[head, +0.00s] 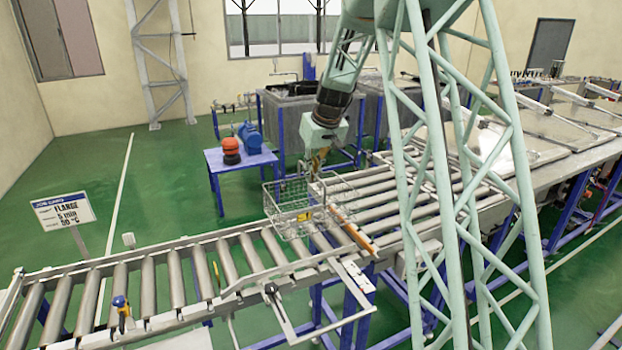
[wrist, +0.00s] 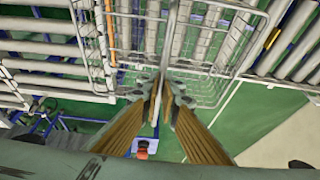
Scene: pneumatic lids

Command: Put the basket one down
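The basket (head: 285,222) is an open wire-mesh box with a small yellow tag, at the roller conveyor (head: 175,280) in the middle of the head view. In the wrist view the basket (wrist: 215,70) spreads above and to the right of the fingertips, with rollers and green floor showing through its mesh. My gripper (head: 318,162) points down at the basket's far upper side. In the wrist view the ribbed fingers of my gripper (wrist: 158,95) close together at the basket's rim and appear to hold it. I cannot tell whether the basket's bottom touches the rollers.
An orange bar (head: 352,232) lies across the rollers just right of the basket. A blue table (head: 240,160) with red and blue items stands behind. Tanks with lids (head: 515,150) line the right. Left rollers are mostly clear.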

